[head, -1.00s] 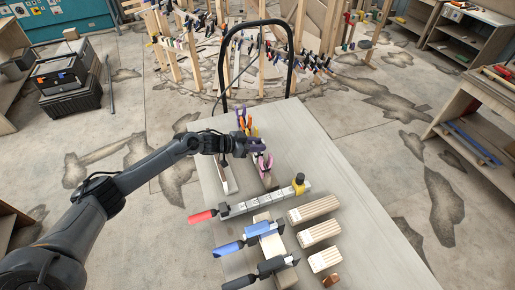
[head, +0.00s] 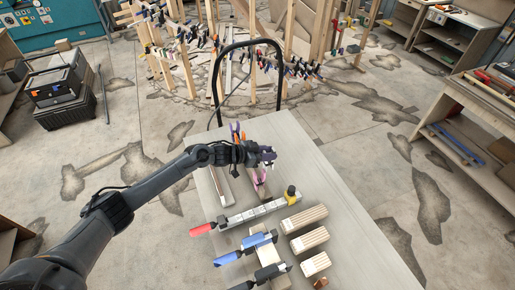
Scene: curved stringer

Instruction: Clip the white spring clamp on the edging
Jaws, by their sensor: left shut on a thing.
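I cannot pick out a white spring clamp for sure in the head view. The curved wooden framework (head: 235,66) stands on the floor beyond the table, with a row of several coloured clamps (head: 302,69) along its edging. My left gripper is well short of it. My right gripper is not in view.
The table (head: 345,205) carries a red-handled bar clamp (head: 245,216), a blue-handled clamp (head: 245,250), a black one (head: 262,277), light wooden blocks (head: 304,218) and a pink clamp (head: 260,182). A black hoop handle (head: 283,85) rises at its far end. Workbenches (head: 470,115) stand at right.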

